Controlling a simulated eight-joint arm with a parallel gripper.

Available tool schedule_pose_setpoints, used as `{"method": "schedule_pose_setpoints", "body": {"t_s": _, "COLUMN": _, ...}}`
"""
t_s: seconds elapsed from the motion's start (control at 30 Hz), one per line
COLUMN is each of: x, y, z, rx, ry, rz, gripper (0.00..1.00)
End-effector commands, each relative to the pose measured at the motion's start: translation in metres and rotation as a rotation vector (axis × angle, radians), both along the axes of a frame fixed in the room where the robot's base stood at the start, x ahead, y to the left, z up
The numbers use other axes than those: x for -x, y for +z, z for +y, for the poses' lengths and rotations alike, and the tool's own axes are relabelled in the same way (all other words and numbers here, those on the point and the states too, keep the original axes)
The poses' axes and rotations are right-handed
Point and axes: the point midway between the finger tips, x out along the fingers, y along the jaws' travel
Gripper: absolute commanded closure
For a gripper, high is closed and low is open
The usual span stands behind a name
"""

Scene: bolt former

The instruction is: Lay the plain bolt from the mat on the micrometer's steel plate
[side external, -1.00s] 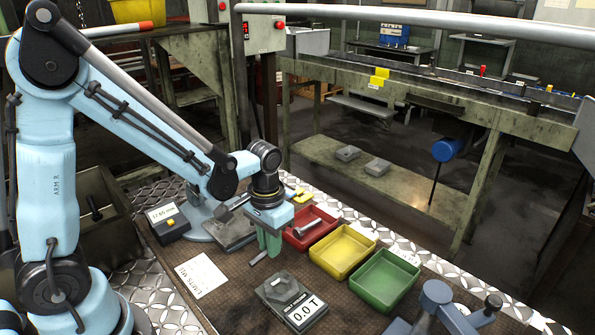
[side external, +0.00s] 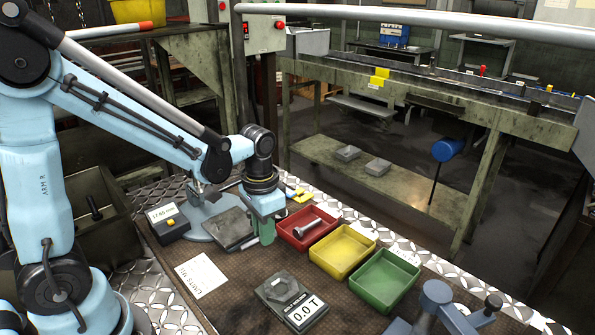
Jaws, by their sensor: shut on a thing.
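My gripper (side external: 266,232) is shut, its green fingers pointing down just right of the steel plate (side external: 229,229) and left of the red tray. The plain bolt in its fingers can hardly be made out now; from this side the fingers and the dark plate edge hide it. The steel plate lies flat in front of the micrometer (side external: 203,205), whose display box (side external: 168,222) stands at its left. Whether the bolt touches the plate cannot be told.
A red tray (side external: 296,243) holds another bolt (side external: 305,228). Empty yellow (side external: 343,252) and green (side external: 384,282) trays stand to its right.

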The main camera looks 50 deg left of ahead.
Motion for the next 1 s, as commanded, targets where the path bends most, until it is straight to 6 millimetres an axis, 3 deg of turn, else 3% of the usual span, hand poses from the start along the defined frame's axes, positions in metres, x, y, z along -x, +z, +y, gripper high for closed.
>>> {"method": "schedule_pose_setpoints", "body": {"t_s": 0.7, "x": 0.022, "y": 0.034, "z": 0.076, "rx": -0.046, "ry": -1.092, "rz": 0.034, "gripper": 1.00}}
{"method": "schedule_pose_setpoints", "body": {"t_s": 1.0, "x": 0.030, "y": 0.042, "z": 0.092, "rx": -0.051, "ry": -1.377, "rz": 0.055, "gripper": 1.00}}
